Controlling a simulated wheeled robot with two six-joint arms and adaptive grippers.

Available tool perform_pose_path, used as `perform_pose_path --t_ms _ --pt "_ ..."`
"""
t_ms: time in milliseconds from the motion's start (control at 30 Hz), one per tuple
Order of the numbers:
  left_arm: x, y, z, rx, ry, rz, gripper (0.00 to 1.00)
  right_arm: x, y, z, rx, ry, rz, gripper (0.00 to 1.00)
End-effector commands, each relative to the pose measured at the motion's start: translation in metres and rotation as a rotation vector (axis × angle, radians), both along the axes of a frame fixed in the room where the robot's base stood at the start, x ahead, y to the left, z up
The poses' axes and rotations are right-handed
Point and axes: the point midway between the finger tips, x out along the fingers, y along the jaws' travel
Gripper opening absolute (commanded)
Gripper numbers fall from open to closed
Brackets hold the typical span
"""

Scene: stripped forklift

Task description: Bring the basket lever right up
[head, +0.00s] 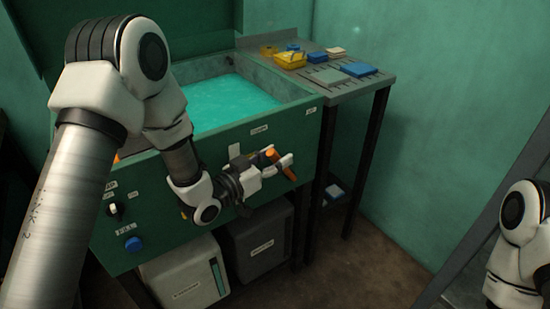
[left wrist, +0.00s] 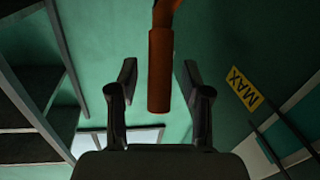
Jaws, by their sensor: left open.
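The basket lever shows as an orange handle (head: 289,174) at the right part of the green tank's front panel (head: 222,150). In the left wrist view the orange lever (left wrist: 159,75) is between the two dark open fingers of my left gripper (left wrist: 158,85), with a gap on both sides. The lever's mount is hidden from the head view by my gripper. My right gripper is out of view; only part of that arm shows at the right edge.
The tank holds turquoise liquid (head: 225,98). A metal side table (head: 335,88) with yellow and blue items stands to its right. Labelled grey bins (head: 262,245) stand below. A blue knob (head: 133,243) is at the panel's lower left. Open floor lies at front right.

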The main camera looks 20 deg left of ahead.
Motion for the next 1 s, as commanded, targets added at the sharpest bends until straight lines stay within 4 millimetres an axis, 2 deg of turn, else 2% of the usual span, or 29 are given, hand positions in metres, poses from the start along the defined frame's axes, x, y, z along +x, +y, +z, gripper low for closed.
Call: perform_pose_path --t_ms 67,167,200,233,467,667,867,1000 --pt "0.0 0.0 0.0 0.0 0.0 0.0 0.49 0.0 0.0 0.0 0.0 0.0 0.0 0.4" --pt "0.0 0.0 0.0 0.0 0.0 0.0 0.17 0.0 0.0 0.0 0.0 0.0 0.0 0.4" --pt "0.0 0.0 0.0 0.0 0.001 0.0 0.03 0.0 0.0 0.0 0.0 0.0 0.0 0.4" --pt "0.0 0.0 0.0 0.0 0.001 0.0 0.0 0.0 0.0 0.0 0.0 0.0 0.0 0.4" --pt "0.0 0.0 0.001 0.002 0.002 0.0 0.0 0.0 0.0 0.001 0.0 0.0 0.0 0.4" --pt "0.003 -0.003 0.007 0.024 0.028 -0.001 0.0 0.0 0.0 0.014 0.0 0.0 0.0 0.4" --pt "0.013 -0.011 0.018 0.083 0.101 -0.002 0.0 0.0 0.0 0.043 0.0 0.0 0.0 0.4" --pt "0.023 -0.019 0.026 0.147 0.182 -0.002 0.0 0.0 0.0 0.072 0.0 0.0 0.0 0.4"
